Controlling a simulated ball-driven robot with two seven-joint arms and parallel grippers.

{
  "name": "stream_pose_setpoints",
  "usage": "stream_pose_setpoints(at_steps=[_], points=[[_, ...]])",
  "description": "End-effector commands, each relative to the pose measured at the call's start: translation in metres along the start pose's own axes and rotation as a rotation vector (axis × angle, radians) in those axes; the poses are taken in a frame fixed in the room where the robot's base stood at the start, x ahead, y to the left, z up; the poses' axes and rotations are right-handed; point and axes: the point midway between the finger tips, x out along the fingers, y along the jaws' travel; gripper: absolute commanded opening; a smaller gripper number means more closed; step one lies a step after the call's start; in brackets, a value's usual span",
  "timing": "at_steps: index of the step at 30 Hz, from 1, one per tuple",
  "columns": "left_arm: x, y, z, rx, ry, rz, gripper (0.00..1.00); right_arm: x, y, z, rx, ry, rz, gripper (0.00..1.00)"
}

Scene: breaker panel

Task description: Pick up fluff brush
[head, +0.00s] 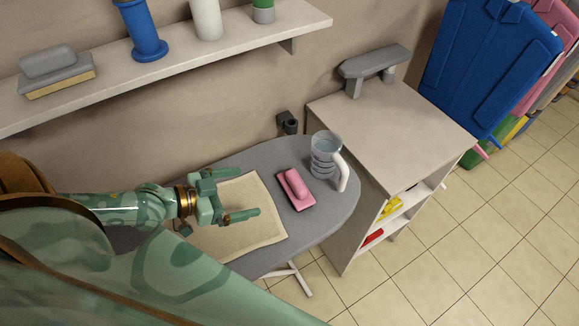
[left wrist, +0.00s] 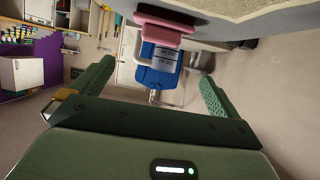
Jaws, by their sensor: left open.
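In the left wrist view, the brush (left wrist: 163,28) shows upside down at the top, beyond and between the open fingers (left wrist: 156,72). My right gripper is not in view.
A clear jug (head: 324,158) with a white handle stands close behind the brush. The beige cloth (head: 250,225) lies under my gripper. A cabinet (head: 385,120) adjoins the board at right. A wall shelf (head: 190,55) holds bottles and another brush-like block (head: 55,72).

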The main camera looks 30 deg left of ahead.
Motion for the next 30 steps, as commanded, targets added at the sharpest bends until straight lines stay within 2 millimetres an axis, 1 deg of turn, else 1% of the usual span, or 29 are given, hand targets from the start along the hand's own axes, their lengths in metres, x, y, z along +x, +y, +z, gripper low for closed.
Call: stream_pose_setpoints(at_steps=[2, 5, 9, 13, 16, 20, 23, 27, 30], points=[[0.007, -0.001, 0.000, -0.001, 0.005, -0.002, 1.00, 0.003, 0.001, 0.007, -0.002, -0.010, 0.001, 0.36], [0.026, -0.001, 0.001, -0.001, 0.008, -0.002, 1.00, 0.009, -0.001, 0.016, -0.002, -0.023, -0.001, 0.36], [0.062, -0.001, 0.000, -0.001, 0.008, -0.002, 1.00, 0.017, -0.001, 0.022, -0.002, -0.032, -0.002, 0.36], [0.091, 0.000, 0.000, -0.002, 0.006, -0.001, 1.00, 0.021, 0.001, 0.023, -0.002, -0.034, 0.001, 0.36], [0.104, -0.001, 0.001, -0.001, 0.003, -0.001, 1.00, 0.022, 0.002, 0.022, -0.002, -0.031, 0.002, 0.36], [0.113, 0.000, 0.000, -0.002, 0.002, 0.000, 1.00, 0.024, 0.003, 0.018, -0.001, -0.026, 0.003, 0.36], [0.126, 0.001, 0.001, -0.002, 0.003, 0.000, 1.00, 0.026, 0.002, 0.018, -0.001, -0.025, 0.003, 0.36], [0.150, 0.001, 0.002, -0.003, 0.004, -0.001, 1.00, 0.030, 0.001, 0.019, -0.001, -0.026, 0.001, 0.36], [0.160, 0.001, 0.002, 0.000, 0.002, 0.001, 1.00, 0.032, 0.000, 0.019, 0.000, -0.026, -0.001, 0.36]])
